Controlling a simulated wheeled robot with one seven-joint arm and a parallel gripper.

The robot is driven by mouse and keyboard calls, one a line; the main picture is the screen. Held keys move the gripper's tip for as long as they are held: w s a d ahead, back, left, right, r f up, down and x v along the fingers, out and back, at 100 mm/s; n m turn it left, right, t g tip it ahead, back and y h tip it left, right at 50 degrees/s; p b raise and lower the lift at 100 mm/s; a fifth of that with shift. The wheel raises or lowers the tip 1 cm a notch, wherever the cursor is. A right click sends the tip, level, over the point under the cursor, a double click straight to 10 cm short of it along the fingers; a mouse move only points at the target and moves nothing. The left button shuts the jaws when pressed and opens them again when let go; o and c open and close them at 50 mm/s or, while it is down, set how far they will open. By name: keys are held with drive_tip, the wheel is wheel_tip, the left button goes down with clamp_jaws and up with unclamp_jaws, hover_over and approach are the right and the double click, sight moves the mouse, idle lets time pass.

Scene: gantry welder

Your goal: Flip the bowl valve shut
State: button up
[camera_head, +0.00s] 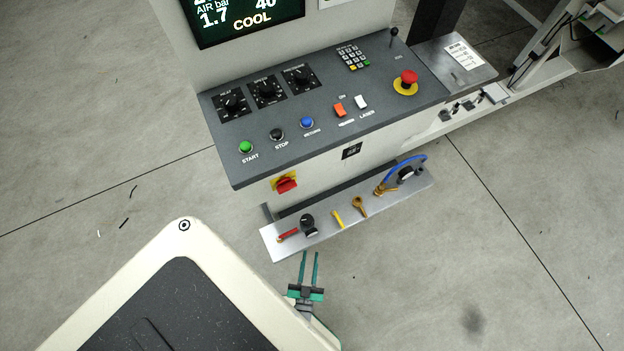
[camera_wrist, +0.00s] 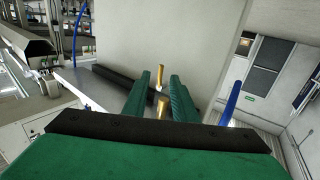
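No label shows which fitting is the bowl valve. On the metal shelf (camera_head: 272,242) below the control panel are a red lever (camera_head: 288,236), a black round fitting (camera_head: 309,225), a yellow lever (camera_head: 338,219) and a brass fitting (camera_head: 360,206). A brass piece with a blue hose (camera_head: 412,160) is farther right. My gripper (camera_head: 310,254) is open and empty, just in front of the shelf's front edge. In the wrist view, a yellow-brass upright piece (camera_wrist: 160,78) shows between the green fingers (camera_wrist: 160,88), beyond their tips; I cannot tell which fitting it is.
The console (camera_head: 330,110) with knobs, buttons and a red emergency stop (camera_head: 407,78) is above the shelf. A red-yellow switch (camera_head: 286,184) sits on its front. In the wrist view, a blue bar (camera_wrist: 231,102) stands right of the fingers. Floor right of my gripper is clear.

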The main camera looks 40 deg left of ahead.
drive_tip(key=shift+x, duration=2.75)
clamp_jaws()
